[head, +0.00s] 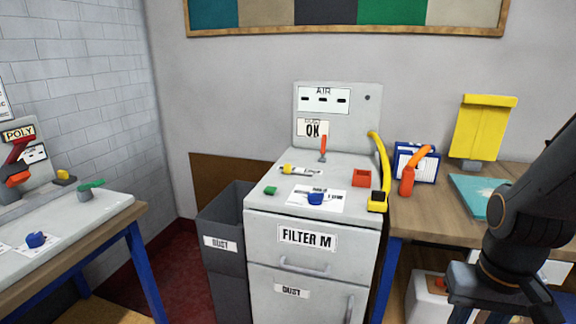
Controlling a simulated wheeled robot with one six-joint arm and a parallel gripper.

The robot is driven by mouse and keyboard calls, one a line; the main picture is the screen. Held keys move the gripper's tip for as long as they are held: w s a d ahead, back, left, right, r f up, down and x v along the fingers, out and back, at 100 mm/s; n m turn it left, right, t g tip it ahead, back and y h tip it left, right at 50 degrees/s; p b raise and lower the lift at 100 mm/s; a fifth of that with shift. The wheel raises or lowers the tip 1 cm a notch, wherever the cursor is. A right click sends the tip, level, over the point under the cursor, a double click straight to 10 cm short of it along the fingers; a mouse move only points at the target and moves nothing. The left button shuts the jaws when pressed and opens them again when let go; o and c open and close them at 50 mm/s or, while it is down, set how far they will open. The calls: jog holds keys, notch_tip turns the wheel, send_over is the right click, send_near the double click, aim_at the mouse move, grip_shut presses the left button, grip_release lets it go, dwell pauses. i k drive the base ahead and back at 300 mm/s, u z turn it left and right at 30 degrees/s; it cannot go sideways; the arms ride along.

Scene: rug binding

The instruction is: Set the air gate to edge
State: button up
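A grey cabinet labelled FILTER M (262,222) stands in the middle of the head view. Its upright back panel (365,122) carries a sign reading AIR with several dark slots, and an OK card below. A thin orange-red lever (322,146) stands nearly upright on the top, near the panel. A blue knob (316,198) sits on a white label nearer the front; the small print is unreadable. I cannot tell which of these is the air gate. My gripper (505,306) is at the lower right, partly cut off, well apart from the cabinet; its fingertips are not clear.
A yellow hose (382,160) runs down the cabinet's right side. A dark DUST bin (221,262) stands left. A wooden bench (440,200) holds an orange bottle (407,181) at right. Another bench (105,225) is left.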

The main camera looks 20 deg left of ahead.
aim_at(287, 167)
jog(key=k, duration=1.35)
jog(key=u, duration=0.55)
jog(key=i, duration=0.55)
jog(key=u, duration=1.25)
jog(key=i, duration=1.4)
jog(key=z, duration=0.35)
jog(key=i, duration=0.65)
jog(key=z, duration=1.05)
jog(key=i, duration=0.4)
jog(key=z, duration=0.4)
